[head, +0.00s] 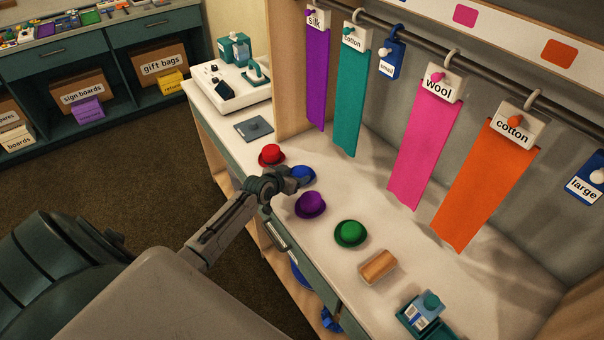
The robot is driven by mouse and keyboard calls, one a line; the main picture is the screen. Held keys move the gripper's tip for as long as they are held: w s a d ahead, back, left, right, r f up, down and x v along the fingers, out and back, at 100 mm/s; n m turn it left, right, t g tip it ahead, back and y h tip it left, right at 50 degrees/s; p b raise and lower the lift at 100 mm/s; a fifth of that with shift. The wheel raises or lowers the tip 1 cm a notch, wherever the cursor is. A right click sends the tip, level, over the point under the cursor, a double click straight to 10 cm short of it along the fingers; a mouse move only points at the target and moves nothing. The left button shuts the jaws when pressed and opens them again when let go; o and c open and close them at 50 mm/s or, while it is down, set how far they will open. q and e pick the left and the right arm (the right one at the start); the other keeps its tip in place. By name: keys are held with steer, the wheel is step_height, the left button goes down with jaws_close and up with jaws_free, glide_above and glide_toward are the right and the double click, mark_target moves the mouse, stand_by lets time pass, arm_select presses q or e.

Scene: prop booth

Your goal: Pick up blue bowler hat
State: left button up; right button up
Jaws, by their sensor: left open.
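The blue bowler hat (303,174) sits on the white counter between a red hat and a purple hat. My left gripper (294,178) reaches in from the left and is at the blue hat, covering its near left part. The gripper is open; whether its fingers touch the hat I cannot tell. My right gripper does not show.
A red hat (271,154), a purple hat (310,205) and a green hat (350,233) stand close by on the counter (330,270). A wooden block (379,267) lies nearer. Fabric strips, such as the pink one (424,150), hang behind. A drawer handle (273,236) juts out below.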

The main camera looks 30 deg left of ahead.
mark_target(301, 171)
arm_select(q)
steer(key=shift+w+f+p, duration=0.15)
steer(key=shift+w+p, duration=0.25)
steer(key=shift+w, duration=0.4)
steer(key=x, duration=0.4)
steer(key=shift+s, duration=0.1)
steer(key=shift+c, duration=0.4)
steer(key=c, duration=0.9)
